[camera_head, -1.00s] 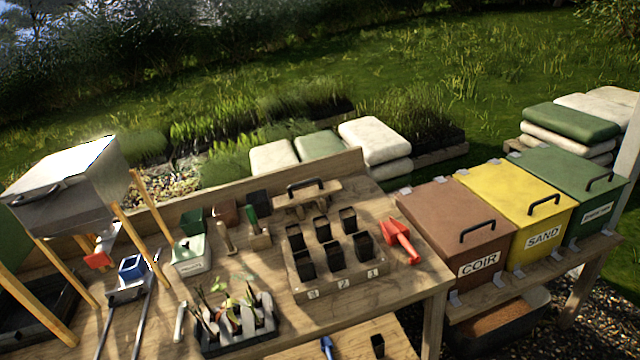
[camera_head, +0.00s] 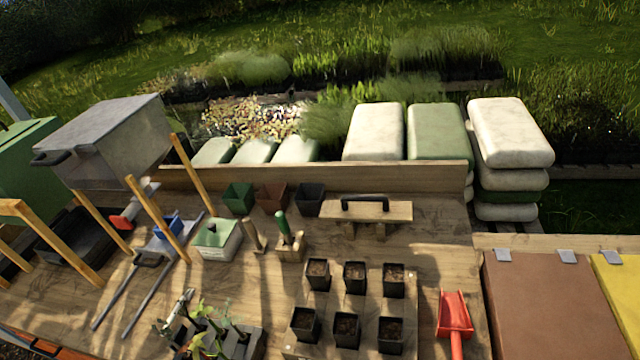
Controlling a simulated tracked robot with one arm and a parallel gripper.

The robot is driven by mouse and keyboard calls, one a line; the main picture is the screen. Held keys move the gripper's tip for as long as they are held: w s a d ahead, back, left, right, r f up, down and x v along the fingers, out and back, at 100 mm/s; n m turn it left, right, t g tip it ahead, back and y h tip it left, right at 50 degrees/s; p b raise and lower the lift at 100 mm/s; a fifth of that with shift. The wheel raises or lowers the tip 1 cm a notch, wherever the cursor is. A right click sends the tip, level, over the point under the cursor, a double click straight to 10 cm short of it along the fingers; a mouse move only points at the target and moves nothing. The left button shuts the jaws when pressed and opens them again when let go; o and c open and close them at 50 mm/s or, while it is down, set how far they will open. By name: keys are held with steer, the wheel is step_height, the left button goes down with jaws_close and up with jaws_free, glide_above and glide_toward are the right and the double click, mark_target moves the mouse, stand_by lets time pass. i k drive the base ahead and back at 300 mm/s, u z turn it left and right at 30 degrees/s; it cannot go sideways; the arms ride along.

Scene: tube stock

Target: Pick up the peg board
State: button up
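The peg board (camera_head: 395,212) appears to be the small wooden board with a black handle on top and short pegs under it. It stands on the bench near the back, right of the middle, just in front of the wooden back rail. Its handle (camera_head: 365,202) faces up and nothing covers it. My gripper is not in view.
Several black pots (camera_head: 354,278) stand in front of the peg board. A red scoop (camera_head: 454,318) lies to their right. A wooden block with a green-handled tool (camera_head: 290,245) and empty pots (camera_head: 238,198) stand to the left. A grey bin (camera_head: 110,140) stands on the far left.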

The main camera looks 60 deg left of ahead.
mark_target(365, 209)
steer(key=u, duration=0.6)
steer(key=i, duration=1)
steer(key=u, duration=0.65)
